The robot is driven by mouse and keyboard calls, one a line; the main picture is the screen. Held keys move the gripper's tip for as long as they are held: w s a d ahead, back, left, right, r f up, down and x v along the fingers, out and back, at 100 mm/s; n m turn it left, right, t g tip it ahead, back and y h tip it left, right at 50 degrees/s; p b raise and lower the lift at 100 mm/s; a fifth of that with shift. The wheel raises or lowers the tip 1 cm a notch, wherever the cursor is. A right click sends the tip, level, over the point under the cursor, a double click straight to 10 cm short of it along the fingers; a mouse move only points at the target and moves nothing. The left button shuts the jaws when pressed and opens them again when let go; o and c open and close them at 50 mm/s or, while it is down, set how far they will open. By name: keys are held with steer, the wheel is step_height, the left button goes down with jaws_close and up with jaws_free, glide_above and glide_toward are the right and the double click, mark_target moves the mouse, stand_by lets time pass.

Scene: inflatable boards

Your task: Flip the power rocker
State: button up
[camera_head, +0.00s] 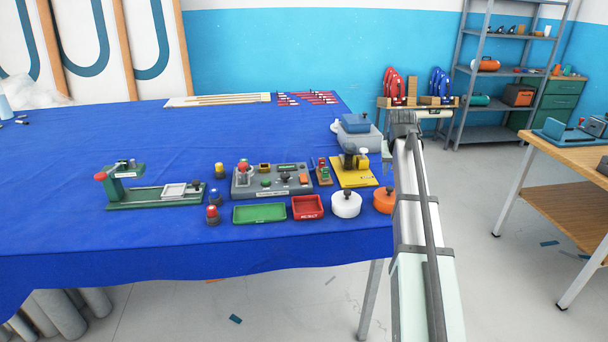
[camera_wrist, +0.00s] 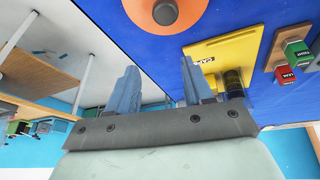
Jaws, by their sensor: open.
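A grey control box (camera_head: 240,187) sits on the blue table in the head view, with a red knob, green buttons and a small orange part (camera_head: 304,178) on top. I cannot tell for sure which of its controls is the power rocker. My gripper (camera_wrist: 160,82) is open and empty in the wrist view, its two blue-grey fingers apart. In the head view my gripper is to the right of the box, by the table's right edge, beyond the yellow plate (camera_head: 352,180). The control box is not recognisable in the wrist view.
An orange round lid (camera_head: 384,203), a white lid (camera_head: 346,208), a red tray (camera_head: 296,215) and a green tray (camera_head: 240,220) line the front. A green fixture (camera_head: 150,202) stands left. The blue table (camera_head: 120,140) is clear behind it.

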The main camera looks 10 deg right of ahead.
steer(key=w+a+r+n, duration=0.1)
steer(key=w+a+r, duration=0.1)
steer(key=a, duration=0.5)
steer(key=w+a+r, duration=0.1)
steer(key=w+a, duration=0.1)
steer(key=a, duration=0.5)
steer(key=n+y, duration=0.2)
glide_toward(304, 177)
steer(key=shift+t, duration=0.3)
steer(key=x, duration=0.7)
steer(key=shift+s+f, duration=0.1)
steer(key=shift+f, duration=0.35)
jaws_close()
